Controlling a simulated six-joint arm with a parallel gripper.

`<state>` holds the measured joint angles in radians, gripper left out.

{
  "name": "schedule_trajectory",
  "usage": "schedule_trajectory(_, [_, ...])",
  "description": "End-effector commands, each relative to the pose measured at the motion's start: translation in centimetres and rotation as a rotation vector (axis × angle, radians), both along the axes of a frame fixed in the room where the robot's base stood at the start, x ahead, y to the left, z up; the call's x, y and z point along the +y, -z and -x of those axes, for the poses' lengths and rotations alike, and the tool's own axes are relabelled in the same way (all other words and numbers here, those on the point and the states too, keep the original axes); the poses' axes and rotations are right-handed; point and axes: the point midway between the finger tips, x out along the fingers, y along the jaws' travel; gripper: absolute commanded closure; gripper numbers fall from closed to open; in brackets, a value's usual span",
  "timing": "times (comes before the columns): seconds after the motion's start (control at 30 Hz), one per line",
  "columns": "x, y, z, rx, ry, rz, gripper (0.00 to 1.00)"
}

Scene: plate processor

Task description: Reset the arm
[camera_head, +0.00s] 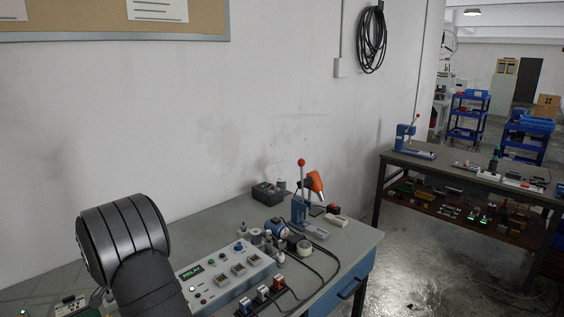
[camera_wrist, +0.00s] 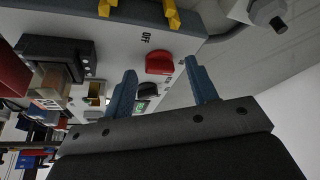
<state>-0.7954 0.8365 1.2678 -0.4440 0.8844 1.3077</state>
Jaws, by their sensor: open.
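My gripper (camera_wrist: 162,84) shows in the wrist view with its two blue fingers spread apart and nothing between them. Beyond the fingers is a pale machine panel with a red knob (camera_wrist: 160,64), a black knob (camera_wrist: 149,89) and an "OFF" label. I cannot tell whether the fingers touch the panel; they appear apart from it. In the head view, my dark arm rises at the lower left, and my gripper is out of that picture.
The grey bench (camera_head: 215,216) carries a control box (camera_head: 228,274) marked "RELAY", a press (camera_head: 299,208) with a red ball handle, and loose cables. A second bench (camera_head: 460,176) stands at the right. Bare floor lies between the benches. The wall is close behind.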

Motion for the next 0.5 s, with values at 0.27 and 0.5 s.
schedule_trajectory(0.27, [-0.32,-0.04,0.01,0.0,-0.203,-0.001,0.47])
schedule_trajectory(0.5, [-0.44,-0.02,0.0,0.001,-0.36,-0.002,0.47])
